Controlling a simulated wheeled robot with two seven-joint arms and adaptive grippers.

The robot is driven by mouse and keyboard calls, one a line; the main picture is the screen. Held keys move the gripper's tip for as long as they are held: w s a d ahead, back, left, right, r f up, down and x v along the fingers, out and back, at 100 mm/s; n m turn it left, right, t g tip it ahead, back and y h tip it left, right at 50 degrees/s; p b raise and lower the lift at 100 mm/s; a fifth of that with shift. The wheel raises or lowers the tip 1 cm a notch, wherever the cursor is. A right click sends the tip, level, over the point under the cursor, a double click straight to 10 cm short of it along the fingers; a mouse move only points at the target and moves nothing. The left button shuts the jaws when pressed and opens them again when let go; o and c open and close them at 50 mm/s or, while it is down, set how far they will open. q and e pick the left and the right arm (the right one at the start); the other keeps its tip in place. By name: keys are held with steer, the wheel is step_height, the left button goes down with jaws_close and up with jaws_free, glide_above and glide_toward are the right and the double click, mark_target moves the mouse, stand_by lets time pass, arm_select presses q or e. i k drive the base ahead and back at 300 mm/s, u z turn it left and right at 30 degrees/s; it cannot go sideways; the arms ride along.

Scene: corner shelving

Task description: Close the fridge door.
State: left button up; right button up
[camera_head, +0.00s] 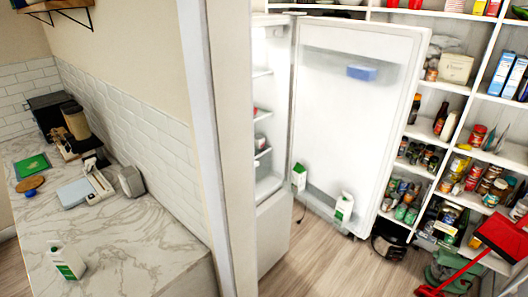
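The fridge door (350,125) stands wide open, swung out to the right, with its white inner side facing me. A blue box (362,73) sits on its upper shelf, and white-and-green cartons (344,206) stand at its lower shelf. The fridge body (272,215) is partly hidden behind the wall edge, and its lit inside (268,100) shows shelves with a few items. Neither of my grippers is in view.
A wall end (222,150) stands left of the fridge. A marble counter (135,240) with a carton (67,262) is at left. Full pantry shelves (465,90) stand close behind the door. A red dustpan (503,238) is at lower right. The wooden floor (340,265) before the door is clear.

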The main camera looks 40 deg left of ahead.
mark_target(348, 133)
steer(key=u, duration=0.1)
steer(key=i, duration=1.3)
steer(key=u, duration=0.35)
